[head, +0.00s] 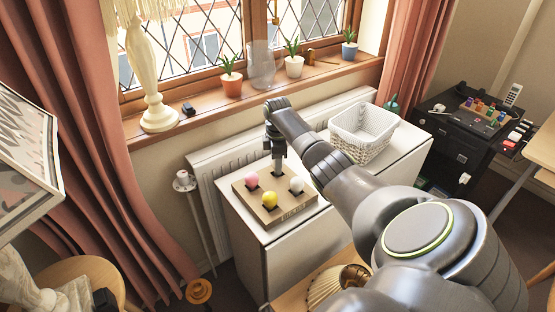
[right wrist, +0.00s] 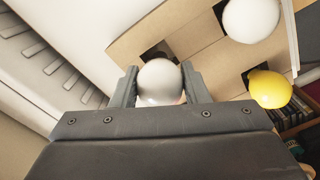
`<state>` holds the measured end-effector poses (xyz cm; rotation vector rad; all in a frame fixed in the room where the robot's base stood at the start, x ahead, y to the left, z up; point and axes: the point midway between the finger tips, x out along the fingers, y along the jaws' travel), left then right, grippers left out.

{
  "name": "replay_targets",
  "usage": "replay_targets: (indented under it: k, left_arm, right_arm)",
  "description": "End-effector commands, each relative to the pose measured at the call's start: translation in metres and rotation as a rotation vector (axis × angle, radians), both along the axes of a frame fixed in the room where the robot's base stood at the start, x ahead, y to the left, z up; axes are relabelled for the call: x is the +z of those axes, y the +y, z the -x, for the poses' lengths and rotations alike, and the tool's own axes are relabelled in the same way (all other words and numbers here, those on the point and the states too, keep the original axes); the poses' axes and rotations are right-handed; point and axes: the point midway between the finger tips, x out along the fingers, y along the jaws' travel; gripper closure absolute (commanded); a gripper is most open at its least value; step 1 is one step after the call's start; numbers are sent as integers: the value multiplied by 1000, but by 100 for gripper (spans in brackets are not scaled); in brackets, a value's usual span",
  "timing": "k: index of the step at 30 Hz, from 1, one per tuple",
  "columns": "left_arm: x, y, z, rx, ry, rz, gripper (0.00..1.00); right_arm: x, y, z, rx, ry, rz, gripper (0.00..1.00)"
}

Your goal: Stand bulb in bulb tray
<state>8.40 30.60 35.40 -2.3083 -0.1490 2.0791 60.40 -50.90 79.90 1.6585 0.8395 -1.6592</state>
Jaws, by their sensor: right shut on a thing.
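The bulb tray (head: 277,222) is a light wooden block with dark square holes, on a white cabinet top. A pink bulb (head: 251,180), a yellow bulb (head: 270,199) and a white bulb (head: 296,184) stand in it. My right gripper (head: 277,170) points down over the tray's back part. In the right wrist view it is shut on another white bulb (right wrist: 159,80), held between its fingers beside an open hole (right wrist: 160,51). The held bulb's lower end is hidden, so I cannot tell whether it touches the tray. My left gripper is out of view.
A white wicker basket (head: 362,135) stands on the cabinet right of the tray, behind my right arm. A radiator (head: 212,190) runs behind. Potted plants and a lamp (head: 157,105) stand on the windowsill. Cabinet top left of the tray is clear.

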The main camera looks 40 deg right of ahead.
Motion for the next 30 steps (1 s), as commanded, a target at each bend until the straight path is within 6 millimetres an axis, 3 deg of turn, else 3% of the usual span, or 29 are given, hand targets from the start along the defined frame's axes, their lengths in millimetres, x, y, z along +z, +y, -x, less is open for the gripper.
replay_targets:
  k: [30]
  left_arm:
    - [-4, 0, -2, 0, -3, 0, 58]
  right_arm:
    - [-13, 0, 0, 0, 0, 0, 79]
